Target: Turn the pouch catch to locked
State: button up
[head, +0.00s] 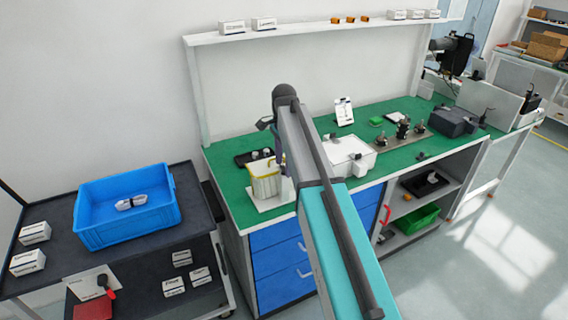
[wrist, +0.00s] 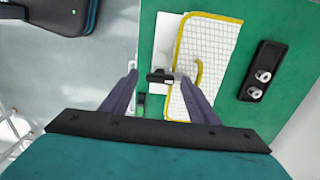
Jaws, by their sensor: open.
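The pouch (wrist: 208,48) is a white gridded panel with yellow edging, on a white plate (wrist: 168,30). In the head view the pouch (head: 266,182) stands at the near left of the green bench, partly behind my arm. A dark-handled catch (wrist: 161,76) sits at the pouch's left edge, its handle pointing left in the wrist view. My gripper (wrist: 159,78) is open, with one finger on each side of the catch. I cannot tell whether either finger touches it. In the head view my arm hides most of the gripper. A small green patch (wrist: 141,98) lies just below the handle.
A black tray with two round metal pieces (wrist: 257,82) lies right of the pouch. In the head view a white box (head: 347,158) stands right of my arm, with metal fittings (head: 402,130) beyond. A blue crate (head: 128,212) sits on the cart at left.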

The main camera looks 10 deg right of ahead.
aim_at(284, 167)
notch_tip(284, 167, up, 14)
jog(key=b, duration=0.3)
jog(key=shift+f+b, duration=0.15)
jog(key=shift+b, duration=0.15)
jog(key=shift+f, duration=0.1)
dwell(0.6)
